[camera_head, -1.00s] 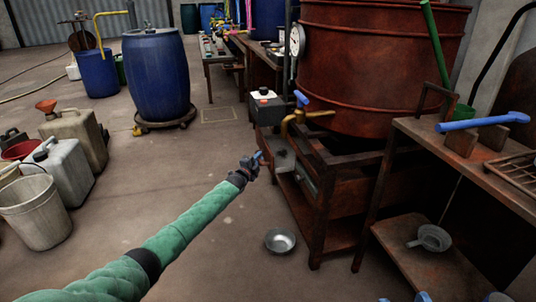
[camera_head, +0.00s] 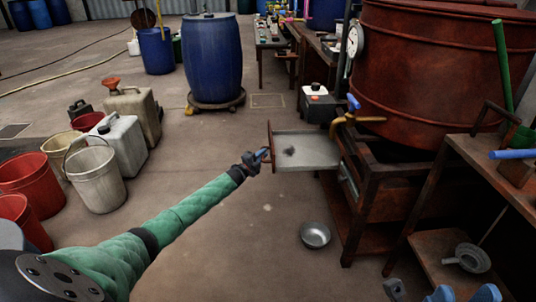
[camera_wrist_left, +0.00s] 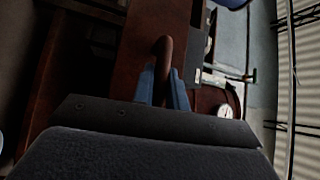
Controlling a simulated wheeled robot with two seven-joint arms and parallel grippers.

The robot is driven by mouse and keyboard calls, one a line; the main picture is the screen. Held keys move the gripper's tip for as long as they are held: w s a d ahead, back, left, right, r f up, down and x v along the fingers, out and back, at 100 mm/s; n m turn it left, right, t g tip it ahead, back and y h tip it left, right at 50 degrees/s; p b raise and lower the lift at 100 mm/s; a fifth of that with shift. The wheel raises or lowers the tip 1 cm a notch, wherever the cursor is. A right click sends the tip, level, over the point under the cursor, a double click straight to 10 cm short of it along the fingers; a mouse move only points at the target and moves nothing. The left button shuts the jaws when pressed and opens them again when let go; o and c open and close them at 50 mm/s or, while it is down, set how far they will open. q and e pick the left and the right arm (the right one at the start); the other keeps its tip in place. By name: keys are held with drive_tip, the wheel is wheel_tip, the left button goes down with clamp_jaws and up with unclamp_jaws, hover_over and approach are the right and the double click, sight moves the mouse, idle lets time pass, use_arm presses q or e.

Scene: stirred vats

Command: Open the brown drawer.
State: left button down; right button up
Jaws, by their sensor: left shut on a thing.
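The brown drawer (camera_head: 306,152) is pulled out to the left from the rusty stand under the vat, and its grey inside with a dark spot shows in the head view. My left gripper (camera_head: 263,154) is at its brown front panel, shut on the handle. In the left wrist view the brown handle (camera_wrist_left: 163,58) sits between the blue fingers of my left gripper (camera_wrist_left: 162,84). Blue fingertip-like parts, which look like my right gripper (camera_head: 464,293), show at the bottom edge of the head view, mostly cut off.
A metal bowl (camera_head: 315,235) lies on the floor below. Buckets and canisters (camera_head: 120,140) stand at the left.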

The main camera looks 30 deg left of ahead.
use_arm(q)
drive_tip(key=shift+f, duration=0.1)
drive_tip(key=c, duration=1.4)
unclamp_jaws()
drive_tip(key=shift+s, duration=0.1)
drive_tip(key=p+v, duration=0.2)
drive_tip(key=v, duration=0.5)
drive_tip(key=shift+s+a, duration=0.15)
drive_tip(key=shift+s, duration=0.2)
